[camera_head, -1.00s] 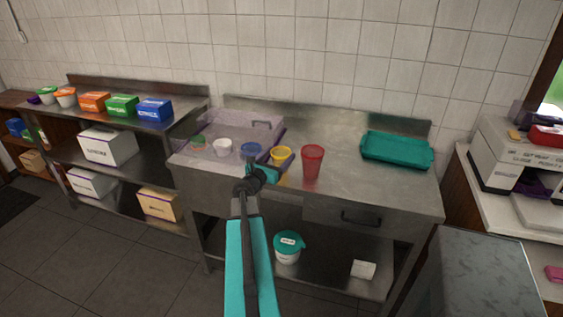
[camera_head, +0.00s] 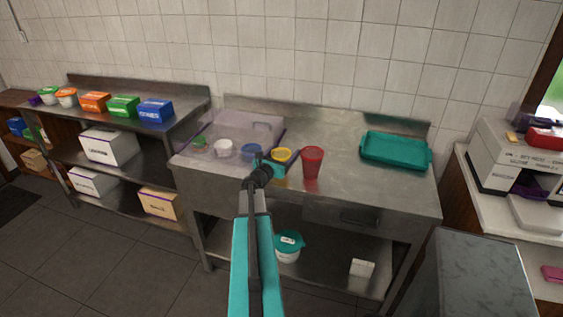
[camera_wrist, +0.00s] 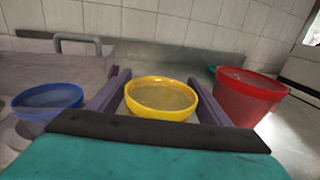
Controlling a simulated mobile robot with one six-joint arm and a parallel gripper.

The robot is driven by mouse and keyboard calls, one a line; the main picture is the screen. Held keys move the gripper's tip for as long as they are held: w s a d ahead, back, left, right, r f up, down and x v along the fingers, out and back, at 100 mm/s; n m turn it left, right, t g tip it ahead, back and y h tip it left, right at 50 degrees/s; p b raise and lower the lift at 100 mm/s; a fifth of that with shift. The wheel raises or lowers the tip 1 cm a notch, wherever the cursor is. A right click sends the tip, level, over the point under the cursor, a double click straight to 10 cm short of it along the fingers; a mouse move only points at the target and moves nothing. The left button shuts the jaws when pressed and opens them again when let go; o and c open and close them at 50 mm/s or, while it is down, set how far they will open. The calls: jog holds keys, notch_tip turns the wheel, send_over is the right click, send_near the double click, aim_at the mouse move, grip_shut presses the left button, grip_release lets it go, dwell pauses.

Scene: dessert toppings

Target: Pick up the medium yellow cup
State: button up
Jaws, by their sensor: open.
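The yellow cup (camera_head: 281,155) stands upright on the steel table, between a blue cup (camera_head: 251,151) and a taller red cup (camera_head: 313,162). In the wrist view the yellow cup (camera_wrist: 162,98) sits between the two purple fingers of my gripper (camera_wrist: 161,92). The fingers are open, one on each side of the cup. Whether either finger touches the cup cannot be told. The cup's lower part is hidden behind my gripper's body. In the head view my gripper (camera_head: 278,163) reaches the cup from the front.
The blue cup (camera_wrist: 48,99) is close to the left finger, and the red cup (camera_wrist: 247,97) is close to the right one. A teal tray (camera_head: 395,151) lies at right.

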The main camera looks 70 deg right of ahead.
jog(key=shift+d, duration=0.35)
dwell(0.3)
jog(key=c, duration=0.8)
jog(key=shift+r, duration=0.1)
